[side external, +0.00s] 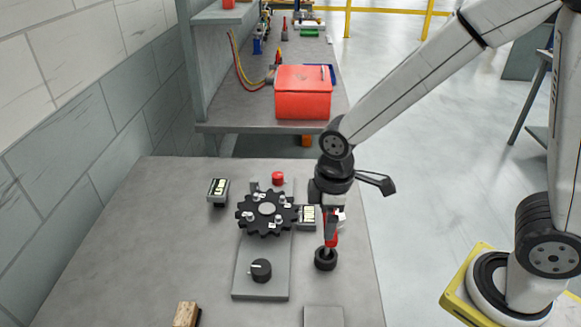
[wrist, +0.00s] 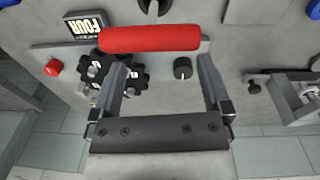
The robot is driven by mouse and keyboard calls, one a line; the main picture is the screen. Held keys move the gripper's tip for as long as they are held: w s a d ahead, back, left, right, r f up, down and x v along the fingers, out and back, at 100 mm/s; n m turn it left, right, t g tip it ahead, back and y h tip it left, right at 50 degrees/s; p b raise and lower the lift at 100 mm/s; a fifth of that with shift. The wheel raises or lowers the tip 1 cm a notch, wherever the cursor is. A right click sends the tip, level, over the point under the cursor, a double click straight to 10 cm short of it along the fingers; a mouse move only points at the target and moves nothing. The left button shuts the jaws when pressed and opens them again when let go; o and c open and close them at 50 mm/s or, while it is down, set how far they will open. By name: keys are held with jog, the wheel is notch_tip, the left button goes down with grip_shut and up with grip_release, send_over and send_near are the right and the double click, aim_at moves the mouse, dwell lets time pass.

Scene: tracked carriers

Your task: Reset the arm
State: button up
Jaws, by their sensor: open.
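My gripper (side external: 331,212) points down at the right side of the table, just above a red handle (side external: 331,236) near a dark round base (side external: 325,259). In the wrist view my gripper (wrist: 161,62) has its two fingers wide apart with nothing held between them. The red handle (wrist: 150,38) lies crosswise just beyond the fingertips; I cannot tell whether they touch it. A black toothed wheel (side external: 267,213) with small pegs stands left of my gripper. It also shows in the wrist view (wrist: 137,77).
A red button (side external: 278,178) and a dark knob (side external: 261,270) flank the wheel. One small carrier (side external: 218,190) sits left of it, another (side external: 308,217) between wheel and gripper. A wooden block (side external: 186,314) lies in front. A red box (side external: 303,92) stands behind. The table's left is clear.

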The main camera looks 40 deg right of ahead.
jog(key=s+d+m+t, duration=0.2)
jog(key=s+d+m, duration=0.1)
jog(key=d+m, duration=0.6)
jog(key=shift+s+r+m, duration=0.15)
jog(key=shift+s+m, duration=0.1)
jog(key=shift+m, duration=0.15)
dwell(0.5)
